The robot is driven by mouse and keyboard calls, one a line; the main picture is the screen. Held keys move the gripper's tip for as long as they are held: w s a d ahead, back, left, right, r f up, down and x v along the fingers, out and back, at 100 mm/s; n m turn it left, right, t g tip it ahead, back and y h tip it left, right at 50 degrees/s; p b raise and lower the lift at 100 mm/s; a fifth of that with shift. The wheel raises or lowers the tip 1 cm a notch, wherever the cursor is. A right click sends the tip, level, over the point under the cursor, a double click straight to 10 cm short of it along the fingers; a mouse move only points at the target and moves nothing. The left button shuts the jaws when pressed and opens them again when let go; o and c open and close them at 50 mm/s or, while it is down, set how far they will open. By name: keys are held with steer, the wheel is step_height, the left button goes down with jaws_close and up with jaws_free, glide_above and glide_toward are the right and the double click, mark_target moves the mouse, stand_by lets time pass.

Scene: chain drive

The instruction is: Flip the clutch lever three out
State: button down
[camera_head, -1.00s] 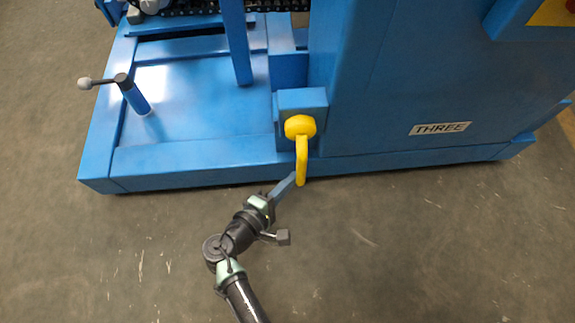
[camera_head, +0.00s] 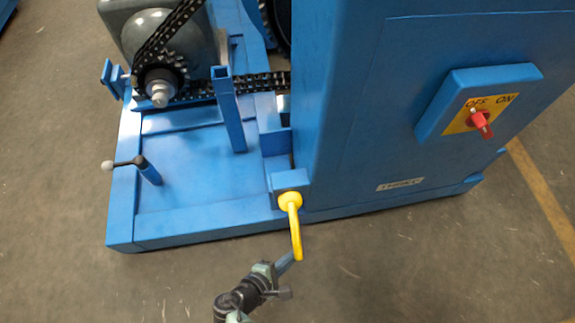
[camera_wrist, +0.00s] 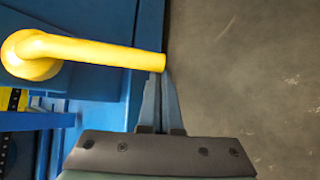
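The yellow lever (camera_head: 296,232) sits on a blue block at the machine's front lower corner, beside the panel with the small plate THREE (camera_head: 400,185), legible in the earlier frame. Its arm points down toward me in the head view. In the wrist view the lever (camera_wrist: 95,49) runs from its round hub at left to its free end at centre. My gripper (camera_head: 292,260) is at that free end.
A black-handled post with a pale knob (camera_head: 109,165) stands on the blue base at left. A red switch (camera_head: 480,122) marked OFF and ON is on the panel. A chain and sprocket (camera_head: 160,80) are behind. Bare floor lies in front.

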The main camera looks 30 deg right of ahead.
steer(key=s+r+n+g+y+p, duration=0.1)
steer(key=s+r+g+p, duration=0.2)
steer(key=r+p, duration=0.5)
steer(key=g+p, duration=0.1)
steer(key=p, duration=0.2)
steer(key=shift+s+a+n+y, duration=0.2)
steer(key=shift+n+y, duration=0.1)
steer(key=shift+n, duration=0.1)
steer(key=shift+w+r, duration=0.2)
steer(key=shift+r, duration=0.1)
